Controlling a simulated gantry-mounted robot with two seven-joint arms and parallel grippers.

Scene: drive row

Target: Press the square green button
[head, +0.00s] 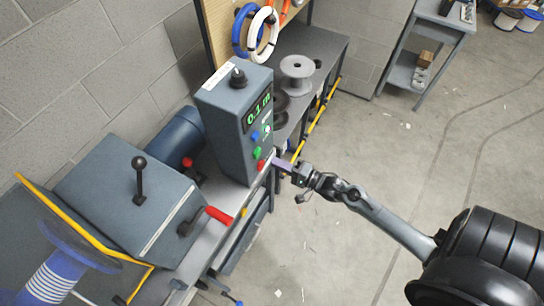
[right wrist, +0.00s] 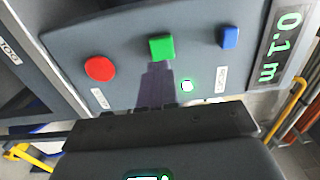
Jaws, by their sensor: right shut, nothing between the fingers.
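The square green button (right wrist: 162,47) is on the face of a grey control box, between a round red button (right wrist: 99,68) and a square blue button (right wrist: 230,36). In the head view the green button (head: 257,152) sits low on the box (head: 222,125), just above the red one. My right gripper (head: 277,162) is shut and empty, reaching the box face from the right. In the right wrist view its purple-grey fingers (right wrist: 157,80) end just below the green button; I cannot tell whether they touch it. My left gripper is out of view.
A small lit white button (right wrist: 187,86) is close beside the fingers. The box's display (head: 257,109) reads 0.1 m. A machine with a black-knobbed lever (head: 139,175) and a red handle (head: 220,215) stands at left. Open floor (head: 330,240) lies to the right.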

